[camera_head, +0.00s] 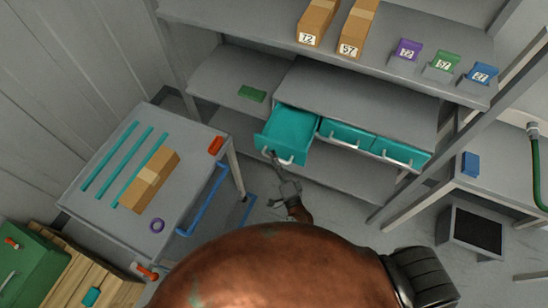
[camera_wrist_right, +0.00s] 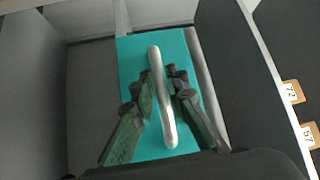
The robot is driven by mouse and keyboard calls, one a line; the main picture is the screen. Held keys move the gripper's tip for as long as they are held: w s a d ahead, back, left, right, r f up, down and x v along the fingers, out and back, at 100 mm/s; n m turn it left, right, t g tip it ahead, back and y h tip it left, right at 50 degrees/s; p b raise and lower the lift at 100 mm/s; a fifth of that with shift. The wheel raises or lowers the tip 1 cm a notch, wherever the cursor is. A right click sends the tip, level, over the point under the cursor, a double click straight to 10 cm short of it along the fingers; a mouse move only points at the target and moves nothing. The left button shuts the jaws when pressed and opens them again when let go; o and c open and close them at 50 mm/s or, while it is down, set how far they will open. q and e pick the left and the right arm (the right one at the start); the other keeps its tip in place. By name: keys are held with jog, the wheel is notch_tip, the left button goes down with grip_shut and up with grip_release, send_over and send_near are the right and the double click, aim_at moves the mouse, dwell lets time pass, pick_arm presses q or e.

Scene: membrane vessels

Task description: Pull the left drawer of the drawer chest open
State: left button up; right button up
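The drawer chest is teal and sits on a middle shelf of the grey rack. Its left drawer (camera_head: 285,134) is pulled well out, and its inside shows as empty. The middle drawer (camera_head: 347,134) and right drawer (camera_head: 400,152) are shut. My right gripper (camera_head: 272,157) is at the left drawer's pale handle (camera_head: 287,161). In the right wrist view the gripper's fingers (camera_wrist_right: 161,80) lie close on both sides of the handle (camera_wrist_right: 164,115), shut on it, in front of the teal drawer front (camera_wrist_right: 130,60). My left gripper is not in view.
A grey table (camera_head: 185,200) with teal bars and a cardboard box (camera_head: 150,180) stands at left. Boxes and small coloured blocks stand on the upper shelf (camera_head: 425,40). A green block (camera_head: 252,94) lies left of the chest. Floor shows in front of the rack.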

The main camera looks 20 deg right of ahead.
jog(key=o, duration=0.3)
jog(key=s+d+f, duration=0.1)
jog(key=s, duration=1)
jog(key=shift+s+d+f, duration=0.15)
jog(key=shift+s+f, duration=0.15)
jog(key=shift+s, duration=0.1)
jog(key=s+d+f+n+g, duration=0.3)
jog(key=f+n, duration=0.1)
jog(key=f, duration=0.8)
jog(key=s+d+f+n+g, duration=0.2)
jog(key=s+f+n+g, duration=0.15)
jog(key=f, duration=0.75)
jog(key=s+d+f+n+g, duration=0.3)
jog(key=s+f, duration=0.1)
jog(key=f, duration=0.8)
jog(key=s+d+f+n+g+h, duration=0.1)
jog(key=s+f, duration=0.4)
jog(key=s, duration=0.5)
jog(key=s+d+f+n+g, duration=0.3)
jog(key=s+d+f+g, duration=0.2)
jog(key=s, duration=0.5)
jog(key=s+d+f+n+g+h, duration=0.1)
jog(key=s+d+f+n+g, duration=0.1)
jog(key=s+f, duration=0.5)
jog(key=s+d+g, duration=0.1)
jog(key=s+d, duration=0.1)
jog(key=s, duration=0.1)
jog(key=shift+h, duration=0.3)
